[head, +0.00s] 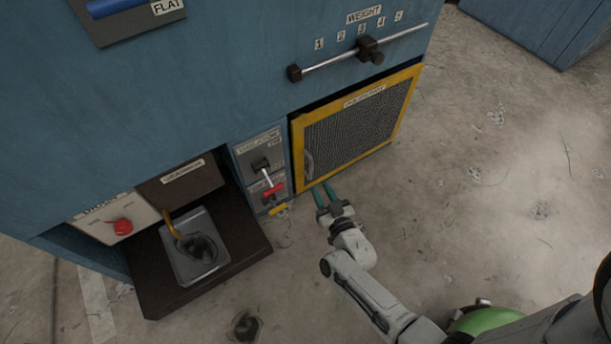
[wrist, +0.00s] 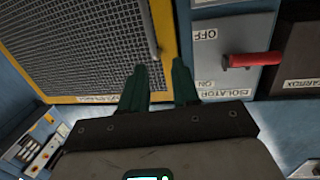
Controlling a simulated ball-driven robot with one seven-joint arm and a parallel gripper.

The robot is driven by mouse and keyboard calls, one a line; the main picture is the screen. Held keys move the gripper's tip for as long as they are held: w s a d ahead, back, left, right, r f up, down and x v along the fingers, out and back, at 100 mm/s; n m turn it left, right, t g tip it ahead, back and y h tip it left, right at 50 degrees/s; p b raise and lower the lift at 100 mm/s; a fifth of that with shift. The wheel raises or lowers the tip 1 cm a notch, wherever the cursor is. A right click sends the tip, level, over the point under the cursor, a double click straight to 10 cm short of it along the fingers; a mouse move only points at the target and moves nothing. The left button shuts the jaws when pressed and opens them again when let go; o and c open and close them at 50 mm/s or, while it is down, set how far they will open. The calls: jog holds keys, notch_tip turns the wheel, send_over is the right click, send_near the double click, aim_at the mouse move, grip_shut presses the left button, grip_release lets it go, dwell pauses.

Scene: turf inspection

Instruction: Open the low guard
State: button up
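The low guard (head: 355,128) is a dark mesh panel in a yellow frame, set low in the blue machine. It looks shut. Its upright bar handle (head: 309,163) is on the left side of the frame in the head view. My gripper (head: 321,187) is open, with green fingers just below and in front of that handle. In the wrist view, the handle (wrist: 153,35) ends just beyond the gap between my fingertips (wrist: 160,72). The fingers look empty, and I cannot tell whether they touch the handle.
Left of the guard are a red-handled lever (head: 273,190) and a yellow handle (head: 277,208). The wrist view shows the red handle (wrist: 252,65) beside ISOLATOR lettering. A tray (head: 188,268) juts out further left. The concrete floor (head: 470,200) right of the guard is mostly clear.

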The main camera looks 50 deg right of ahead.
aim_at(312, 166)
jog(key=shift+h, duration=0.4)
jog(key=b+x, duration=0.1)
jog(key=x, duration=0.2)
jog(key=b+x, duration=0.1)
jog(key=x, duration=0.3)
jog(key=f+b+x, duration=0.1)
jog(key=b+x, duration=0.1)
jog(key=x, duration=0.1)
jog(key=shift+w+d, duration=0.1)
jog(key=shift+d, duration=0.4)
jog(key=shift+c, duration=0.3)
jog(key=shift+r, duration=0.1)
grip_shut()
